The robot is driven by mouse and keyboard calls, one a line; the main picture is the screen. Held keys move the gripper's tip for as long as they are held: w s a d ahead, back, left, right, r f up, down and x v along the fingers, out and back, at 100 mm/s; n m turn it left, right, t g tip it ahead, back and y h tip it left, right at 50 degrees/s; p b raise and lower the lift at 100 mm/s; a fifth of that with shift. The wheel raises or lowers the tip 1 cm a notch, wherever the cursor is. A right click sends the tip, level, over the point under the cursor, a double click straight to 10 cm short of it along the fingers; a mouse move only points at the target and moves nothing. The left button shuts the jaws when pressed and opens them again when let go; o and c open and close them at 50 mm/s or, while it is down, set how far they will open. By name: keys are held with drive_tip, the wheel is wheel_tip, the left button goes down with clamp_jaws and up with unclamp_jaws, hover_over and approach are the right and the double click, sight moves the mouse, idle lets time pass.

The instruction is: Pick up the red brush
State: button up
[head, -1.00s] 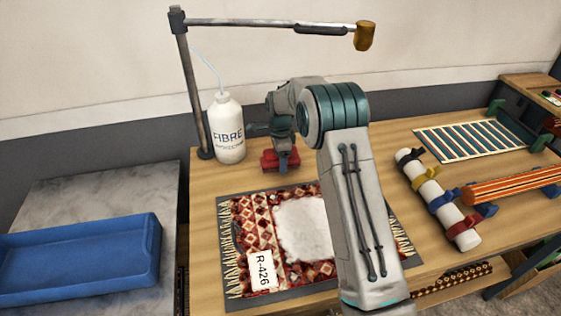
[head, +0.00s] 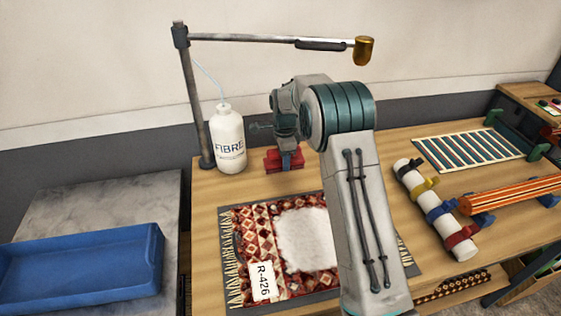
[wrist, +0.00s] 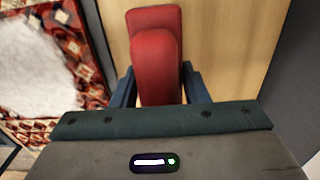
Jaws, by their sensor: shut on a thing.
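The red brush (head: 284,159) is on the wooden table behind the patterned rug, to the right of the white bottle. In the wrist view the red brush (wrist: 155,55) points away from the palm, with its narrow raised part between the two blue fingers. My gripper (wrist: 158,88) is shut on that part. In the head view my gripper (head: 287,150) is at the brush from above, and my arm hides part of it. I cannot tell whether the brush touches the table.
The white FIBRE bottle (head: 229,140) stands close to the left of the brush, beside a lamp post (head: 196,100). The rug (head: 245,235) with a white patch and R-426 tag lies in front. A white roll with coloured straps (head: 435,208) lies right. A blue tray (head: 80,265) is at left.

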drive_tip(key=s+d+r, duration=0.5)
drive_tip(key=d+r, duration=0.1)
drive_tip(key=d, duration=0.3)
drive_tip(key=shift+s+p, duration=0.25)
drive_tip(key=shift+p, duration=0.1)
drive_tip(key=o, duration=0.5)
drive_tip(key=shift+a, duration=0.1)
drive_tip(key=c, duration=0.3)
drive_tip(key=s+a+r+n+h, duration=0.1)
drive_tip(key=s+a+n, duration=0.4)
drive_tip(key=s+n, duration=0.45)
drive_tip(key=s+a+r+n+h, duration=0.1)
drive_tip(key=s+a+n+h, duration=0.1)
drive_tip(key=s+a+n, duration=0.55)
drive_tip(key=shift+n+t, duration=0.3)
drive_tip(key=shift+n, duration=0.2)
drive_tip(key=shift+s+d+f+b, duration=0.4)
drive_tip(key=shift+s+f, duration=0.05)
drive_tip(key=shift+f, duration=0.25)
drive_tip(key=shift+s+d+f+b, duration=0.35)
drive_tip(key=shift+s+f, duration=0.1)
drive_tip(key=shift+f, duration=0.3)
drive_tip(key=shift+s+d+f+b, duration=0.4)
drive_tip(key=shift+s+f, duration=0.05)
drive_tip(key=shift+f, duration=0.25)
